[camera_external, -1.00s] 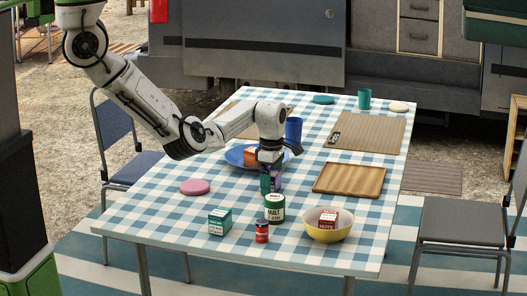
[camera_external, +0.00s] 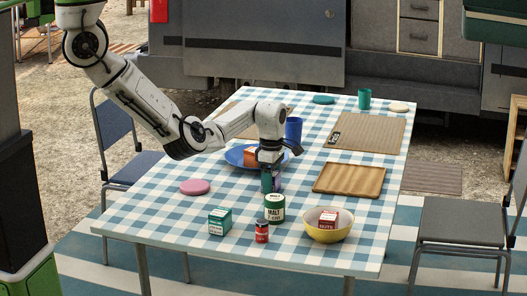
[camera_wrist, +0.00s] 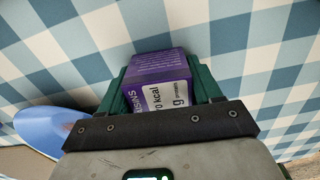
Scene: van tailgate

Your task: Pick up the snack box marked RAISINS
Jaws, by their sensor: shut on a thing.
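The purple snack box (camera_wrist: 158,66) has lettering ending in "ISINS" and a white label with "kcal". My gripper (camera_wrist: 162,78) is shut on it, with a dark green finger on each side. In the outside view my gripper (camera_external: 270,181) points down over the checked tablecloth, and only a strip of the purple box (camera_external: 277,181) shows beside a finger. The box is behind the green MALT tin (camera_external: 274,208) and in front of the blue plate (camera_external: 238,153). I cannot tell whether its bottom touches the cloth.
A teal box (camera_external: 219,222) and a small red tin (camera_external: 262,232) stand in front. A red box lies in the yellow bowl (camera_external: 325,233) at right. A wooden tray (camera_external: 350,179) is right of my gripper, a blue cup (camera_external: 293,130) behind it. The cloth at left front is mostly clear.

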